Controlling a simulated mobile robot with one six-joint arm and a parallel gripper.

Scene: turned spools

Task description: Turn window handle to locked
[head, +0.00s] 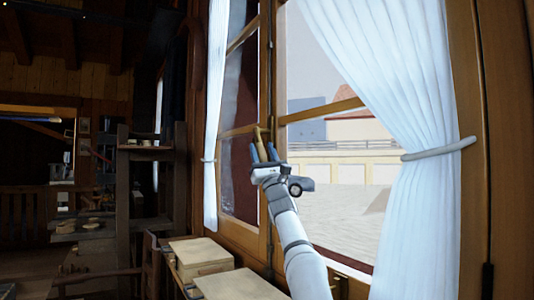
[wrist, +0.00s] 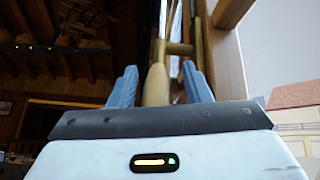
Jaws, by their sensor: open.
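The window handle (head: 258,134) is a slim brass-coloured lever on the wooden window frame (head: 267,82). In the head view its visible part stands roughly upright. My gripper (head: 263,151) is at the handle, with its two blue fingers on either side of it. In the wrist view the rounded end of the handle (wrist: 156,86) sits between the open fingers (wrist: 160,87), nearer the left one. Small gaps show on both sides, so the fingers do not appear to grip it. A short brass stem (wrist: 180,48) joins the lever on its right. My palm hides the lever's lowest part.
White curtains hang left (head: 216,110) and right (head: 405,130) of the window, the right one gathered by a tieback (head: 438,149). Pale wooden boxes (head: 200,256) stand below the window at left. A dark shelf (head: 145,147) stands further left.

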